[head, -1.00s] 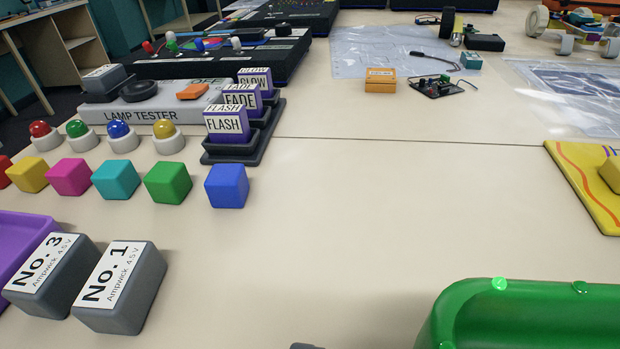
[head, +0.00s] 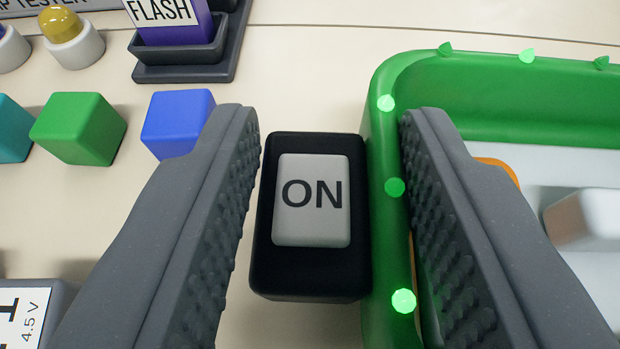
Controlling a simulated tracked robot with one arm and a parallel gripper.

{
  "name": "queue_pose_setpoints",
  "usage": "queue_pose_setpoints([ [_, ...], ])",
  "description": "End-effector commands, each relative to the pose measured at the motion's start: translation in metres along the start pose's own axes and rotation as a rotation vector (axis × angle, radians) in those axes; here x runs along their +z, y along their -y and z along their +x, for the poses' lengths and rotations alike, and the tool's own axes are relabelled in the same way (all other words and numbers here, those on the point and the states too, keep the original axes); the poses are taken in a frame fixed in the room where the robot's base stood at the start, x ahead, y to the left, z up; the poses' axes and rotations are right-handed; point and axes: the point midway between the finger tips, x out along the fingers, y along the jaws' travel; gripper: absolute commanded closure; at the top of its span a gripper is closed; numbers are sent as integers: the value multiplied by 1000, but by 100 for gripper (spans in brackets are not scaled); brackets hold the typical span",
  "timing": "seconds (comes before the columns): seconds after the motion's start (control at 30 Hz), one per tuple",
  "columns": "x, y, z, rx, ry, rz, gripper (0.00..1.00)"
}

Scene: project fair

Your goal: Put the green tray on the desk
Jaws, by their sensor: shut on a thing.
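The green tray (head: 385,85) is at the right of the view, with bright green knobs along its rim. My gripper (head: 325,125) reaches over its left wall. The right finger is inside the tray and the left finger is outside. A black switch block (head: 311,285) marked ON sits against the outer side of that wall, between the fingers. My gripper is shut on the tray wall with the switch block between; I cannot tell whether the block is fixed to the tray. The tray's right part is out of view.
Inside the tray are a pale block (head: 585,219) and part of an orange thing (head: 497,166). A blue cube (head: 178,123) and a green cube (head: 78,128) stand left of my gripper. Behind is the FLASH block (head: 173,25) in its dark holder. A labelled battery block (head: 22,315) is at lower left.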

Motion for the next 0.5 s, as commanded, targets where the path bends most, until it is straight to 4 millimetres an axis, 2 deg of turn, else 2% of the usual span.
queue_pose_setpoints([
  [0.03,10,0,4,0,2,0,97],
  [0.17,23,0,9,-1,1,-2,97],
  [0.5,25,0,10,0,-2,-1,97],
])
